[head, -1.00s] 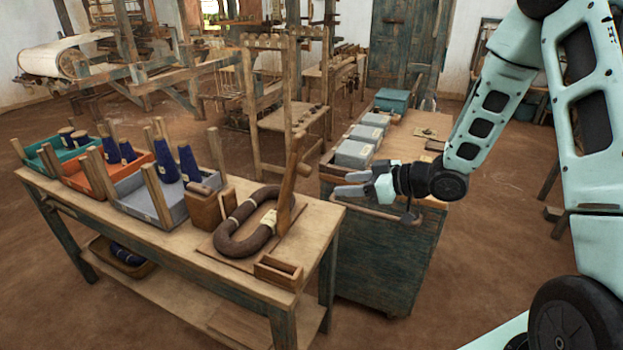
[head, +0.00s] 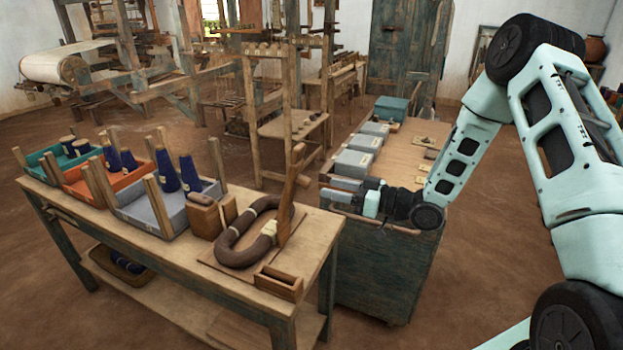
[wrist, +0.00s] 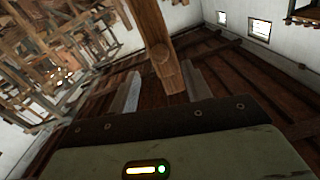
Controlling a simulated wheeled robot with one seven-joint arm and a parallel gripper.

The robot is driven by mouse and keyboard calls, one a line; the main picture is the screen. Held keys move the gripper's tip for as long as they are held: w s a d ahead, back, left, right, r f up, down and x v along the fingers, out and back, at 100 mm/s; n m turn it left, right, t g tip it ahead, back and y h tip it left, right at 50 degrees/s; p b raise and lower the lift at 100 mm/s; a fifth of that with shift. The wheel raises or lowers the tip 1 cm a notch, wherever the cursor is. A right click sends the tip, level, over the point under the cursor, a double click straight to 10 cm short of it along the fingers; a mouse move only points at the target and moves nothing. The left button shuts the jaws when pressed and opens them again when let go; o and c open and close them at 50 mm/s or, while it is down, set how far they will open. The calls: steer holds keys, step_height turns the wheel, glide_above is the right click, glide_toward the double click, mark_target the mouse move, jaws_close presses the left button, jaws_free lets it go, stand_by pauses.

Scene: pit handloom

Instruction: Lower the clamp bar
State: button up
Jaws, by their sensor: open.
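The clamp bar (head: 288,205) is a wooden lever standing raised and tilted at the right part of the worktable, with a short peg near its upper part. A dark brown hank of yarn (head: 236,236) loops on the board at its foot, with a pale tie beside the bar. My gripper (head: 330,190) is open to the right of the bar, pointing at it, fingers apart and empty. In the wrist view, the wooden bar (wrist: 157,38) comes down from the top, its near end lying between the spread fingertips (wrist: 163,82). I see no contact.
The worktable (head: 190,262) also holds trays with blue cones, a wooden block (head: 205,218) and a small open wooden box (head: 278,283). A dark cabinet (head: 385,265) with grey boxes stands under and behind my gripper. Looms fill the back.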

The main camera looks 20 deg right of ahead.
mark_target(311, 181)
steer(key=p+x, duration=0.1)
steer(key=x, duration=0.5)
steer(key=shift+w+a, duration=0.25)
steer(key=shift+p, duration=0.3)
jaws_close()
